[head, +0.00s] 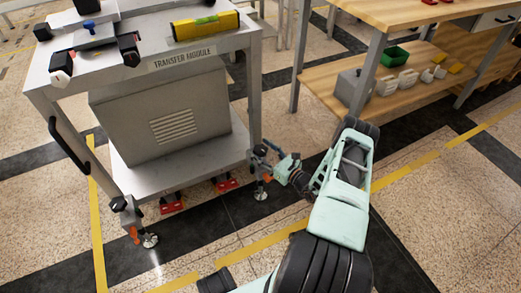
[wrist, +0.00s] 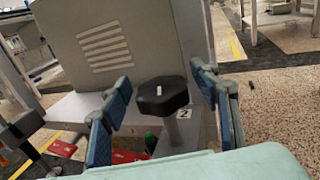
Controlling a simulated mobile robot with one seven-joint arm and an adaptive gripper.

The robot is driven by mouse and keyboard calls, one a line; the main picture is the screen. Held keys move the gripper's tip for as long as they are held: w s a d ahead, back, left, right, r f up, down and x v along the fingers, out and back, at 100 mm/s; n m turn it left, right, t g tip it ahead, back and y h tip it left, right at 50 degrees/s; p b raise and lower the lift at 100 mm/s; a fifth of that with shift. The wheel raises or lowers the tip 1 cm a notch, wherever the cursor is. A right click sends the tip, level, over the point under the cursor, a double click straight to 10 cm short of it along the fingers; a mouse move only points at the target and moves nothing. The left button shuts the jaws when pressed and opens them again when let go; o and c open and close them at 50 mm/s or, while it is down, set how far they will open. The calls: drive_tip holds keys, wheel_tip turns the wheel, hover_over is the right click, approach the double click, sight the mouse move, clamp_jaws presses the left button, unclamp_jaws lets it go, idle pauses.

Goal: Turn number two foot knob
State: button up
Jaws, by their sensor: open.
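The number two foot knob (wrist: 162,97) is black and lobed, with a white mark on top, in the middle of the wrist view. A white label with a 2 (wrist: 184,114) shows just below it at the right. My gripper (wrist: 162,108) is open, with one blue-padded finger on each side of the knob and a visible gap to both. The wrist view does not settle how deep the knob sits between them. In the head view my gripper (head: 266,162) is at the transfer module's front right leg, above its levelling foot (head: 261,193), and hides the knob there.
The transfer module cart (head: 150,68) carries a yellow level (head: 205,25) and clamps on top. A grey vented box (head: 165,115) stands on its lower shelf (head: 180,165). Another foot (head: 148,240) is at the front left. A wooden bench (head: 400,12) stands at the right.

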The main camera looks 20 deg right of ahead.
drive_tip(key=c, duration=1.2)
drive_tip(key=shift+o, duration=0.2)
drive_tip(key=shift+r+m+h+p, duration=0.1)
drive_tip(key=shift+m+h+p, duration=0.3)
drive_tip(key=shift+h, duration=0.2)
drive_tip(key=m+h+p, duration=0.1)
drive_tip(key=m+h, duration=0.1)
drive_tip(key=shift+a+t+h+p, duration=0.1)
drive_tip(key=shift+t+h+p, duration=0.25)
drive_tip(key=shift+t+h, duration=0.05)
drive_tip(key=shift+m+h+p, duration=1.15)
drive_tip(key=shift+m+h, duration=0.45)
drive_tip(key=shift+h, duration=1.1)
